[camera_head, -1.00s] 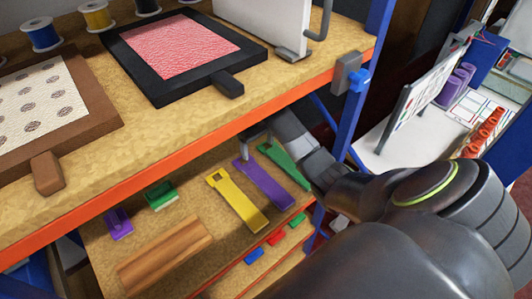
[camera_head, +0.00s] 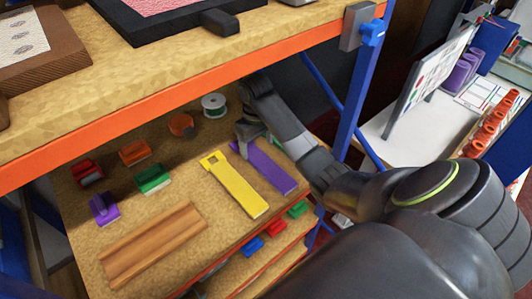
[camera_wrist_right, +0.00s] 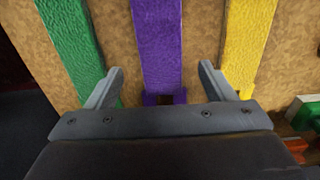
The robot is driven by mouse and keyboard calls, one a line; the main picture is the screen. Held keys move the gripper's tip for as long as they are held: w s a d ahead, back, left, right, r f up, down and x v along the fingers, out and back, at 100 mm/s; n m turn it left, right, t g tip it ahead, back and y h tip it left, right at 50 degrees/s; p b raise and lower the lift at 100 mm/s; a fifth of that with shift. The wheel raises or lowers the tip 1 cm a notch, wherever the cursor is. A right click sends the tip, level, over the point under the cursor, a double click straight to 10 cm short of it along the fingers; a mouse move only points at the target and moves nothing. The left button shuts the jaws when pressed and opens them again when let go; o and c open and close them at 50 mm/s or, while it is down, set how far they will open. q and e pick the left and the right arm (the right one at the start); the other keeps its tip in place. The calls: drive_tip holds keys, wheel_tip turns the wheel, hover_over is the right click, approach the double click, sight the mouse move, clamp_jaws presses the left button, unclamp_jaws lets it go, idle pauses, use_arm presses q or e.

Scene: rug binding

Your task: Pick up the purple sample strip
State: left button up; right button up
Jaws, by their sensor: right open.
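The purple sample strip (camera_head: 272,170) lies flat on the lower shelf, between a yellow strip (camera_head: 238,190) and a green one. My right gripper (camera_head: 246,134) is over its far end and hides part of it. In the right wrist view the purple strip (camera_wrist_right: 158,45) runs between the two open fingers of my right gripper (camera_wrist_right: 160,70), apart from both. A square hole shows near its end by the palm. The green strip (camera_wrist_right: 75,45) is by the left finger and the yellow strip (camera_wrist_right: 250,45) by the right one. My left gripper is out of view.
The upper shelf's orange edge (camera_head: 190,100) runs above the lower shelf. A blue post (camera_head: 357,95) stands to the right. A wooden block (camera_head: 152,243), small coloured pieces like the green one (camera_head: 153,178), and a white spool (camera_head: 214,105) share the lower shelf.

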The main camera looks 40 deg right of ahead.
sight(256, 156)
drive_tip(key=f, duration=0.3)
drive_tip(key=shift+w+a+f, duration=0.1)
drive_tip(key=shift+w+f, duration=0.15)
drive_tip(key=shift+w, duration=0.1)
drive_tip(key=shift+f, duration=0.55)
drive_tip(key=c, duration=1.1)
